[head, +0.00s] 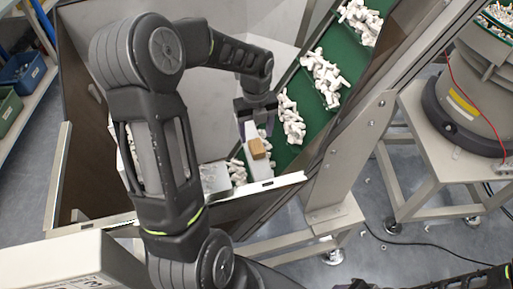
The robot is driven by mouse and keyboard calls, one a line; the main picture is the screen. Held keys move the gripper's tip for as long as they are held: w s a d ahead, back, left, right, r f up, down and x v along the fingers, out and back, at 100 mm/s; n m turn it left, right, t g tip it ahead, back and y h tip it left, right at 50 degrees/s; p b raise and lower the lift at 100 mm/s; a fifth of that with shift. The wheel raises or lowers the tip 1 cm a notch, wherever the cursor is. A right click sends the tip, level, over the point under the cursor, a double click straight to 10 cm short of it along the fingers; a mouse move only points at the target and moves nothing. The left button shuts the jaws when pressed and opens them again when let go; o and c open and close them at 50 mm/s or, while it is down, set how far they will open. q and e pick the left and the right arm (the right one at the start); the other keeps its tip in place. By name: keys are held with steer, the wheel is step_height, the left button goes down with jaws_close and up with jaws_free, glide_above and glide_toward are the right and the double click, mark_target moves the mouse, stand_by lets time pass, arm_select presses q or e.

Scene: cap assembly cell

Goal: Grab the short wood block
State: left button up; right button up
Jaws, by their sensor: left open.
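The short wood block (257,148) is a small brown block in the middle of the head view. It rests on a narrow pale surface beside the green conveyor. My left gripper (257,128) reaches down from above, with its fingers spread just above the block in the picture. The fingers hold nothing that I can see. I cannot tell how much height lies between the fingertips and the block. My right gripper is not in view.
A green inclined conveyor (316,114) carries piles of white caps (326,78) right of the block. The metal hopper's front rim (275,184) stands in front. A round feeder (478,85) on a pale stand is at the right.

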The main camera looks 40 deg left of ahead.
mark_target(257, 146)
arm_select(q)
steer(key=shift+d+f, duration=0.15)
steer(key=shift+f, duration=2.4)
jaws_close()
